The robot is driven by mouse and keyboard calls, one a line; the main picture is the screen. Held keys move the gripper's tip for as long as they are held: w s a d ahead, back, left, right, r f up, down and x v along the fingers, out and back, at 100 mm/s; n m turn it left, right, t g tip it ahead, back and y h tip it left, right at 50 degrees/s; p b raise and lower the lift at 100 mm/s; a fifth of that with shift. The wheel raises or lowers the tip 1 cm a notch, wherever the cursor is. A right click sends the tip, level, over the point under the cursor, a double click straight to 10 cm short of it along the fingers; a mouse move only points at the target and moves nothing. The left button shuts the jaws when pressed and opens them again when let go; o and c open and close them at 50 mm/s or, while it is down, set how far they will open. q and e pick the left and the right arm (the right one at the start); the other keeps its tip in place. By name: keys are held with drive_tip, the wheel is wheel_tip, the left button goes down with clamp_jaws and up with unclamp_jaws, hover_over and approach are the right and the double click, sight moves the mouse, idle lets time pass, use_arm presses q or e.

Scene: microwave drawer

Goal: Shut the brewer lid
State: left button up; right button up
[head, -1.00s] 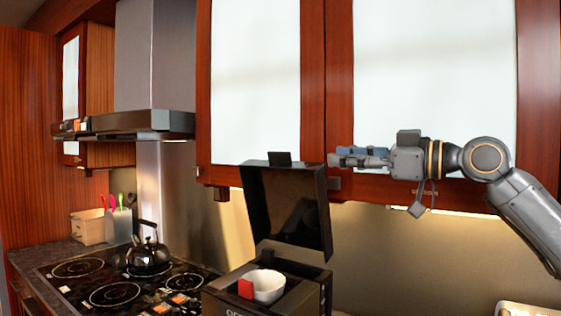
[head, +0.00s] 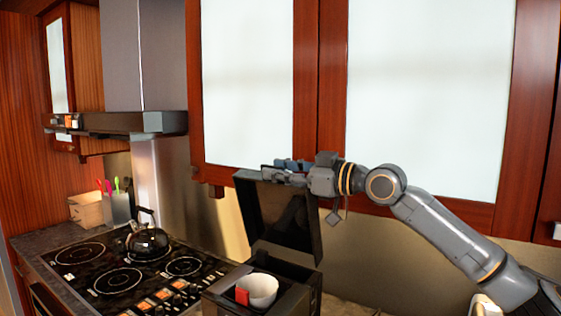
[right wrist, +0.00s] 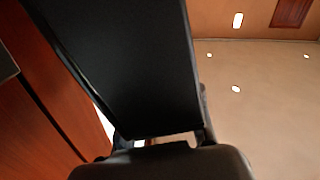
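The black brewer (head: 300,297) stands on the counter at the lower middle of the head view. Its lid (head: 280,221) is raised, tilted up and back from the base. A white bowl or cup (head: 262,290) with a red patch sits in the brewer's open top. My right gripper (head: 280,174) is at the lid's upper edge, overlapping it in the head view; whether it touches is unclear, and its finger opening is too small to tell. In the right wrist view the dark lid (right wrist: 125,60) fills the middle, close to the gripper. My left gripper is not in view.
A stove (head: 130,270) with a black kettle (head: 147,240) is to the left of the brewer. Red-framed cabinets (head: 320,90) hang just behind and above the lid. A utensil holder (head: 118,208) and a wooden box (head: 86,209) stand at the far left.

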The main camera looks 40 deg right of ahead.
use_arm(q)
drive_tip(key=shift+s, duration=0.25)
use_arm(e)
drive_tip(key=shift+c, duration=0.2)
clamp_jaws()
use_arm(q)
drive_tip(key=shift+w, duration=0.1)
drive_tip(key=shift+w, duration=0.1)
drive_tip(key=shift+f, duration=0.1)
use_arm(e)
drive_tip(key=shift+a+f, duration=0.1)
